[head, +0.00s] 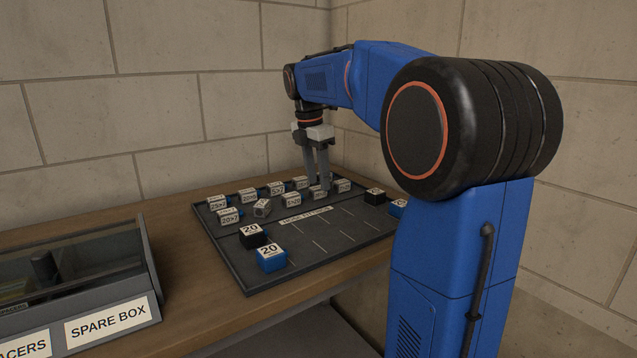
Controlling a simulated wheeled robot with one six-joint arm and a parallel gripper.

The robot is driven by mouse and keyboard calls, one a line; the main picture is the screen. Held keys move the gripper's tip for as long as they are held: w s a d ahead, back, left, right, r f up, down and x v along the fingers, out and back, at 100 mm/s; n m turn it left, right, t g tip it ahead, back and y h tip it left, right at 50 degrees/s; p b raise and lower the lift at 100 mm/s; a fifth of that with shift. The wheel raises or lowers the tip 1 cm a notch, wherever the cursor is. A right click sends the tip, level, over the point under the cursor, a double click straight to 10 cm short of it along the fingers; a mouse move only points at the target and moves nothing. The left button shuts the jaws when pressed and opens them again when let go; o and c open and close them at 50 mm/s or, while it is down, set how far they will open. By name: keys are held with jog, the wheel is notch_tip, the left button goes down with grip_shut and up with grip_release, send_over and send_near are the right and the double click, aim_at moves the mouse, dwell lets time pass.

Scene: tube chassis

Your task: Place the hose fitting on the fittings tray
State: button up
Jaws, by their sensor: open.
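The fittings tray (340,240) is a dark flat board on the wooden bench, with a white label strip and thin divider lines. Several small hose fittings with white, numbered labels stand in rows on its back half. One fitting (262,207) sits turned askew from the others. My gripper (318,188) points down over the back right of the tray, its grey fingers open. A labelled fitting (319,192) stands right at the fingertips, partly hidden by them. I cannot tell whether the fingers touch it.
Black blocks (252,236) and blue blocks (271,259) stand at the tray's front left and right edges. The tray's front middle is bare. A grey spare box (108,322) with a clear lid stands at left. Block walls close off the back and right.

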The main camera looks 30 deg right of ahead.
aim_at(313, 189)
notch_tip(313, 189, up, 10)
jog(key=a, duration=0.1)
jog(key=shift+a+r, duration=0.2)
jog(key=shift+a, duration=0.1)
jog(key=shift+s, duration=0.1)
dwell(0.4)
